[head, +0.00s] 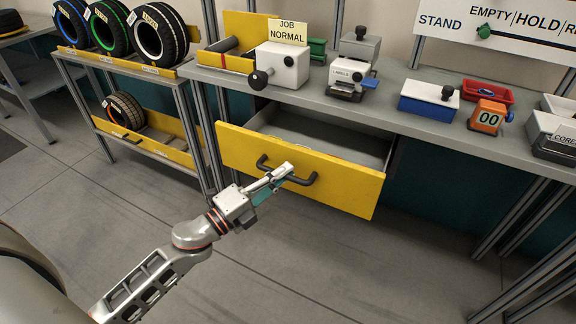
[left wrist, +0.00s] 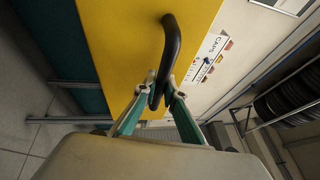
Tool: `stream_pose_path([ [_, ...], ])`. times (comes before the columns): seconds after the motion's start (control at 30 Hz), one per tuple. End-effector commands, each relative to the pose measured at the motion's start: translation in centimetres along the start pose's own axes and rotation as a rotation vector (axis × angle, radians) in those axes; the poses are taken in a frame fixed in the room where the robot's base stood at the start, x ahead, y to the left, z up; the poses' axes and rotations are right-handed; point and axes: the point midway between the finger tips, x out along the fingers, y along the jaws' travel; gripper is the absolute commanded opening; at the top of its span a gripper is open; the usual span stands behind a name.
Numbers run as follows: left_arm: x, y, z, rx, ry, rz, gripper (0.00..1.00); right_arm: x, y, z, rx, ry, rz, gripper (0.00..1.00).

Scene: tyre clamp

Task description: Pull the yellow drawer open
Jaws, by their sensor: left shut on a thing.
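The yellow drawer (head: 340,182) stands pulled out from under the grey bench in the head view, with its grey inside showing and no object visible in the part I can see. Its yellow front also fills the upper middle of the left wrist view (left wrist: 120,50). A black bar handle (head: 304,180) is fixed to the front. My left gripper (head: 286,172) is shut on this handle; in the left wrist view its two teal fingers (left wrist: 159,98) lie on either side of the black handle (left wrist: 171,45). My right gripper is not in view.
The grey bench (head: 420,128) above carries a white box with a black knob (head: 281,66), a blue box (head: 428,102), a red tray (head: 487,92) and an orange counter (head: 487,117). A tyre rack (head: 185,125) stands left of the drawer. The floor in front is clear.

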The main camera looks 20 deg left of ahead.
Motion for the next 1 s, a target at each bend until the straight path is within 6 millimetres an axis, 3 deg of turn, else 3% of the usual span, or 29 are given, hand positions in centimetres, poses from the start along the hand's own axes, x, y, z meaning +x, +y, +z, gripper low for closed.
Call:
stream_pose_path([
  [0.17, -2.7, -0.6, -1.2, -0.003, 0.001, -0.001, 0.0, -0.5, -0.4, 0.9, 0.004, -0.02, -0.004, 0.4],
  [0.4, -5.3, -1.1, -2.2, -0.001, 0.0, -0.001, 0.0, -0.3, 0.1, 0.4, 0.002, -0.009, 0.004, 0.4],
  [0.97, -6.2, -1.3, -2.6, 0.0, 0.0, -0.002, 0.0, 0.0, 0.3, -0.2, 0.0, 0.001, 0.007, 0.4],
  [1.0, -6.2, -1.4, -2.6, 0.0, 0.0, -0.002, 0.18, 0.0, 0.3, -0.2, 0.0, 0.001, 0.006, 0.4],
])
